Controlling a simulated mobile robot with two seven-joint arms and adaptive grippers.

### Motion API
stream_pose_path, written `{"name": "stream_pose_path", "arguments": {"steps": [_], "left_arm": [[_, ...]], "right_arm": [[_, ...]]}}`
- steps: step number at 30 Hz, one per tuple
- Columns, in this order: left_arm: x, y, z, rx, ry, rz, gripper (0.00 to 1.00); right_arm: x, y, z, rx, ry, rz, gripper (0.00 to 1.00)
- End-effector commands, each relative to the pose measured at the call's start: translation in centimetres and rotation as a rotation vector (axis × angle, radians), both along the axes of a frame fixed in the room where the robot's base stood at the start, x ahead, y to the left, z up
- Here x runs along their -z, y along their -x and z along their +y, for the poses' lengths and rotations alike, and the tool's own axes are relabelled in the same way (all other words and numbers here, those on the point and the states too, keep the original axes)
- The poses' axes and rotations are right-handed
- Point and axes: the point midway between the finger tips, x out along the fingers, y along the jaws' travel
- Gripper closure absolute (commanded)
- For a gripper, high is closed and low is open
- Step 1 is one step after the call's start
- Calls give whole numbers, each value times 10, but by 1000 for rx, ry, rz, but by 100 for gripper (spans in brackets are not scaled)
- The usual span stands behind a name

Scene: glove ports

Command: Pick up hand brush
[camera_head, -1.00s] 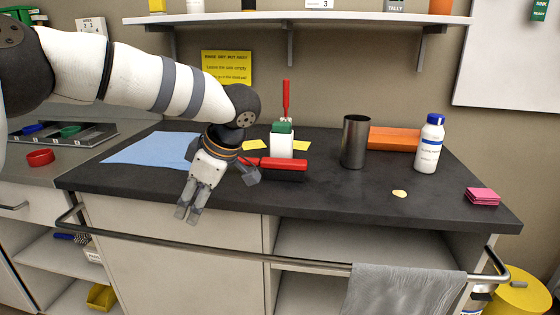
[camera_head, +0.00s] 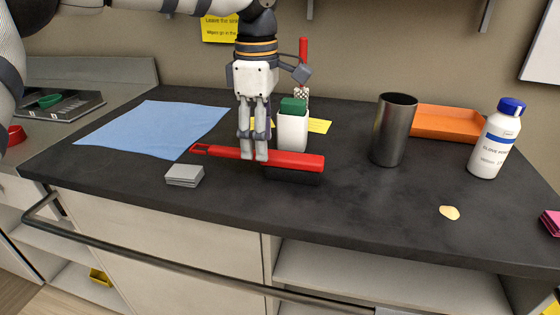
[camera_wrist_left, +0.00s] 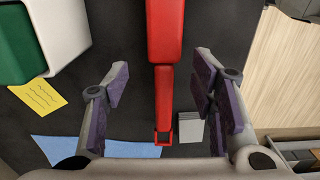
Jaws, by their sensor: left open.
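The hand brush (camera_head: 295,160) lies on the dark counter, with a red back, dark bristles below and a red handle pointing left with a loop at its end. My left gripper (camera_head: 254,157) points down at the handle, near where it meets the brush head. In the left wrist view the brush (camera_wrist_left: 165,60) runs between the two spread fingers of my left gripper (camera_wrist_left: 160,105), with a gap on each side. The left gripper is open and holds nothing. In the head view its fingers hide part of the handle. My right gripper is not in view.
A white holder (camera_head: 292,132) with a green item stands just behind the brush. A grey block (camera_head: 185,175) and blue cloth (camera_head: 155,129) lie to the left. A metal cup (camera_head: 394,130), orange tray (camera_head: 450,123) and white bottle (camera_head: 497,140) stand right. The front middle counter is clear.

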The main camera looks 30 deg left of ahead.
Motion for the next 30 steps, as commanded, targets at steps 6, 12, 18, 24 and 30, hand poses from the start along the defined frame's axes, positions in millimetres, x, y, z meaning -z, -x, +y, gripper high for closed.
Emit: {"name": "stream_pose_path", "arguments": {"steps": [6,12,18,24,30], "left_arm": [[39,6,2,0,-2,1,48],[48,6,2,-1,-1,-1,48],[48,6,3,-1,-2,0,73],[48,6,2,-1,-1,-1,100],[47,6,2,-1,-1,-1,100]], "right_arm": [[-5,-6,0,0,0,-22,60],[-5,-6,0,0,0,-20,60],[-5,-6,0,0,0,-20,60],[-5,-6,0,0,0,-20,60],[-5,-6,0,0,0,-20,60]]}}
